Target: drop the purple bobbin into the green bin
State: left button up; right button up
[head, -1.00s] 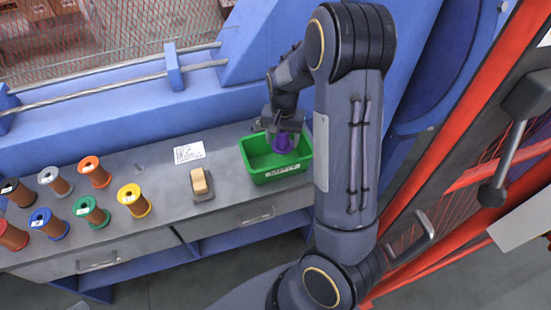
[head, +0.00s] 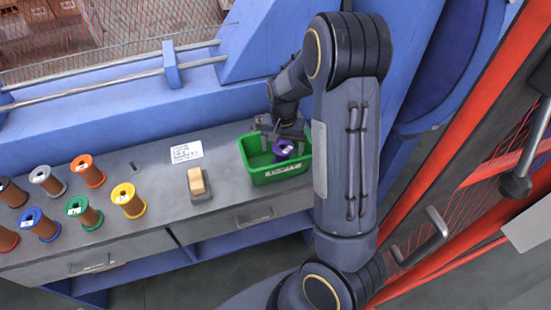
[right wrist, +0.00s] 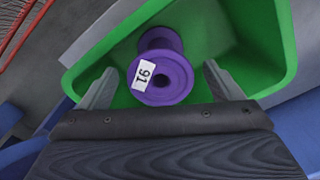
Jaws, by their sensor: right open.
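The purple bobbin (head: 283,149) lies inside the green bin (head: 283,176) on the grey bench, partly hidden by my right gripper. In the right wrist view the purple bobbin (right wrist: 162,72) has a white label reading 91 and lies in the green bin (right wrist: 270,45), tilted with one flange towards the camera. My right gripper (head: 283,135) is above the bin. Its fingers (right wrist: 160,88) are open and spread apart on either side of the bobbin, with gaps on both sides. My left gripper is not in view.
Several copper-coloured bobbins with coloured flanges, such as a yellow one (head: 129,200), stand on the left of the bench (head: 150,222). A tan block on a dark base (head: 197,183) and a paper note (head: 186,152) lie left of the bin. A blue frame rises behind.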

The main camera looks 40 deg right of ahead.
jog(key=shift+r, duration=0.1)
notch_tip(320, 180, up, 8)
jog(key=shift+f+p, duration=0.2)
jog(key=shift+p, duration=0.15)
dwell(0.5)
